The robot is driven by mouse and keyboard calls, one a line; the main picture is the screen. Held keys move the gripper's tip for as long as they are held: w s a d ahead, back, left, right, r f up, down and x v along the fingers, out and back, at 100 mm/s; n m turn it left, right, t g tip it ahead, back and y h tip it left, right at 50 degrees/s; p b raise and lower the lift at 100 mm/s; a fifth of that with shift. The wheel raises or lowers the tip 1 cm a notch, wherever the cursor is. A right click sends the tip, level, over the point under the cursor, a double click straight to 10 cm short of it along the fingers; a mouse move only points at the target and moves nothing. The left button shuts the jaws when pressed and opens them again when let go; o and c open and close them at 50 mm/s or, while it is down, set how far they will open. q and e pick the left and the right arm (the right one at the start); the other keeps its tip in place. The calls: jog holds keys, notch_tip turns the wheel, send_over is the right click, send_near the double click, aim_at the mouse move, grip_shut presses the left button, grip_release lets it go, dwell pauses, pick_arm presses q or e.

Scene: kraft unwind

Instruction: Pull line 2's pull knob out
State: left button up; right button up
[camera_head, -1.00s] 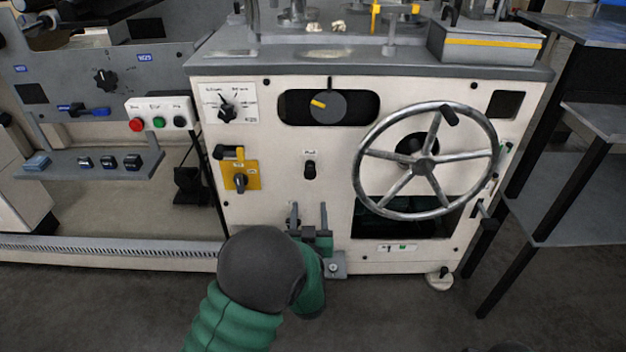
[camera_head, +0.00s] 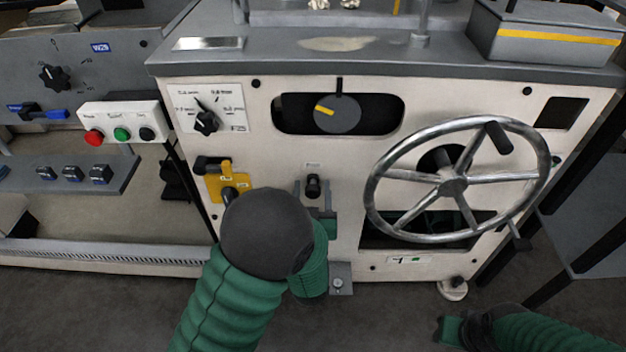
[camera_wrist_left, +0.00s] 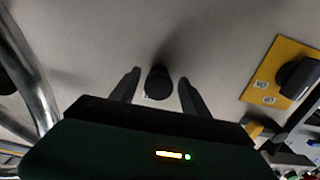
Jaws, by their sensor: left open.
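The black pull knob (camera_head: 313,184) sticks out of the cream front panel under a small label too blurred to read. In the left wrist view the knob (camera_wrist_left: 158,82) stands between the two dark fingers of my left gripper (camera_wrist_left: 158,88), with a visible gap on each side. My left gripper (camera_head: 314,193) is open around the knob in the head view, its fingers partly hard to make out against the panel. My right arm shows at the lower right, but its gripper cannot be made out.
A large handwheel (camera_head: 452,184) stands out to the right of the knob. A yellow plate (camera_head: 226,181) with a black rotary switch lies to the left, partly behind my left arm. A selector dial (camera_head: 205,121) sits above it. A button box (camera_head: 121,133) is farther left.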

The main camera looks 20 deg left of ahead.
pick_arm(q)
jog(key=shift+s+d+r, duration=0.1)
jog(key=shift+d, duration=0.05)
jog(key=shift+c, duration=0.9)
grip_shut()
dwell(0.4)
